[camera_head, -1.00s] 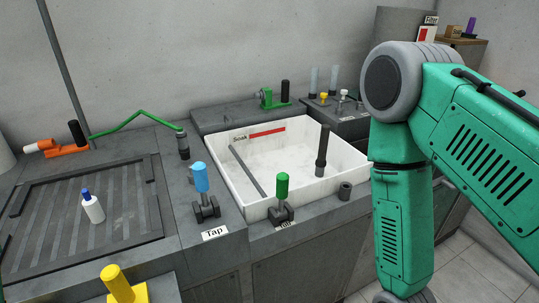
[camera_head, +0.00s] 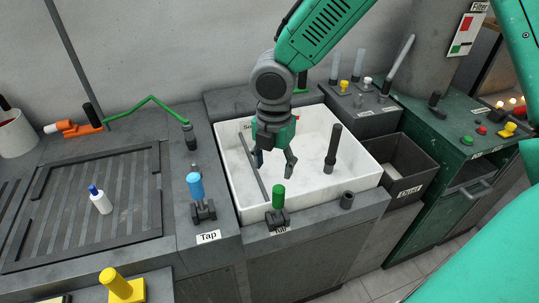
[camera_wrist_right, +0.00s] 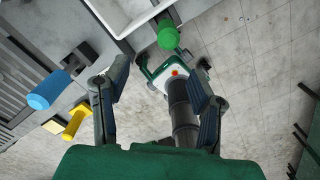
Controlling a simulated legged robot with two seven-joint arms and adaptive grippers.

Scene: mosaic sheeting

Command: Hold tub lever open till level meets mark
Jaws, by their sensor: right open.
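The white tub (camera_head: 371,186) is sunk in the grey counter. Its green-knobbed lever (camera_head: 279,197) stands upright at the front rim, above a partly hidden label; the green knob also shows in the right wrist view (camera_wrist_right: 167,36). I cannot tell the level in the tub. My right gripper (camera_head: 274,168) is open and empty, pointing down over the tub behind the lever. In the wrist view the knob lies beyond its fingertips (camera_wrist_right: 160,68). My left gripper is out of view.
A blue tap lever (camera_head: 195,187) stands left of the tub. A dark post (camera_head: 332,150) rises inside the tub, right of my gripper. A yellow handle (camera_head: 120,285) is at the front left. A dark bin (camera_head: 410,165) and a green control cabinet (camera_head: 455,140) stand to the right.

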